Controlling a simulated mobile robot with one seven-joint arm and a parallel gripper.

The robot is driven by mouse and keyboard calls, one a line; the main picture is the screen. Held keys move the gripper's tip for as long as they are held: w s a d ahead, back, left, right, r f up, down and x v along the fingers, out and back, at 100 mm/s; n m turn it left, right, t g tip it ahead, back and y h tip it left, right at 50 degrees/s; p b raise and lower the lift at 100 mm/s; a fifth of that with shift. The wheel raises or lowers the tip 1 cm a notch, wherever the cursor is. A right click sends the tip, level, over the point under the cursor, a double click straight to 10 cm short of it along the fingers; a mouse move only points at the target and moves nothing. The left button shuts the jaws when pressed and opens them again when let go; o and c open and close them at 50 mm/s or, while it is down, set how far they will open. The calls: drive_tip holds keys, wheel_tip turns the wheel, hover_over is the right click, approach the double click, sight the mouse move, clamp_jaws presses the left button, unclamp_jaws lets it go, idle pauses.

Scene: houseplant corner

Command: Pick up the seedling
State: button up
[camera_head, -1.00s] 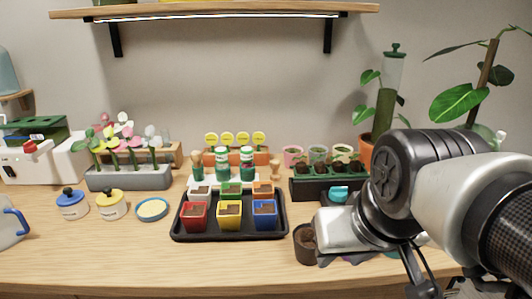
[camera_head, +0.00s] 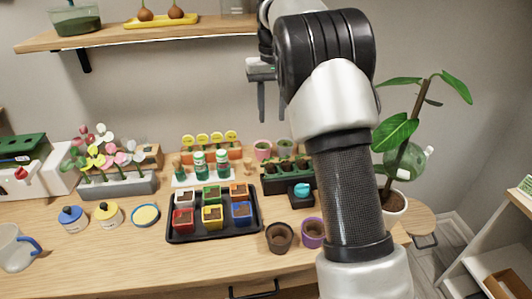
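A dark tray of seedlings (camera_head: 272,181) stands at the back right of the bench. Small dark-green seedlings (camera_head: 284,166) sit in its cells; my arm covers its right part. I cannot tell which seedling is the task's. My gripper (camera_head: 272,114) is raised in front of the wall, above and behind the tray. Its two fingers point down and stand apart, with nothing visible between them.
A black tray (camera_head: 172,238) of coloured pots lies mid-bench. A brown pot (camera_head: 280,238) and a purple pot (camera_head: 312,233) stand at the front edge. A shelf (camera_head: 150,33) hangs left of my gripper. A leafy plant (camera_head: 398,132) stands at right.

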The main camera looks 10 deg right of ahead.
drive_tip(key=b, duration=0.2)
hover_over(270, 165)
drive_tip(key=f, duration=1.2)
drive_tip(key=shift+w+d+f, duration=0.1)
drive_tip(key=shift+w+d, duration=0.05)
drive_tip(key=shift+w, duration=0.15)
drive_tip(key=shift+s+f, duration=0.15)
drive_tip(key=shift+f, duration=1.25)
drive_tip(key=shift+s+f, duration=0.1)
drive_tip(key=shift+f, duration=1.25)
drive_tip(key=c, duration=0.8)
